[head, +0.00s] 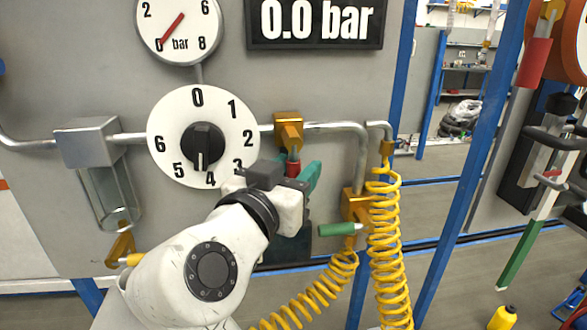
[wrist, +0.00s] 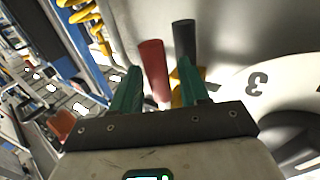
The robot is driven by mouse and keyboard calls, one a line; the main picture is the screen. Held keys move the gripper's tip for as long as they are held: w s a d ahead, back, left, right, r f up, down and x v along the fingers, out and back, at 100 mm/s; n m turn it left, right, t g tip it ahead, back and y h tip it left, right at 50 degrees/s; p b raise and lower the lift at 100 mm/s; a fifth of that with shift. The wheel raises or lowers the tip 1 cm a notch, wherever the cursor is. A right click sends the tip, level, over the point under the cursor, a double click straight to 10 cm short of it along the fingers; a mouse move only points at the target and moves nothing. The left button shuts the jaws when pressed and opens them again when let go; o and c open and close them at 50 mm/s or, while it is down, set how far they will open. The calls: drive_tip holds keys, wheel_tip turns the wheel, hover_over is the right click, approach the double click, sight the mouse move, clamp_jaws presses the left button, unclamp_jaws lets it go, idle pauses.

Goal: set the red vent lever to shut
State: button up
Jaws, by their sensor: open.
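The red vent lever (wrist: 153,66) shows in the wrist view as a red handle between and beyond my two teal fingers. In the head view only a small red part of the lever (head: 292,169) shows below a brass valve block (head: 288,128); my gripper hides the rest. My gripper (head: 303,170) is open, with its fingers on either side of the lever as seen in the wrist view (wrist: 160,68). The red handle looks closer to the left finger there. I cannot tell whether a finger touches it.
A regulator dial (head: 203,137) points near 4. The gauge (head: 179,28) reads about 0 and the display (head: 315,22) reads 0.0 bar. A green-handled lever (head: 337,230) and coiled yellow hoses (head: 385,240) are to the right. A dark cylinder (wrist: 184,40) stands beside the red handle.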

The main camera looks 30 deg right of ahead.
clamp_jaws()
idle(0.3)
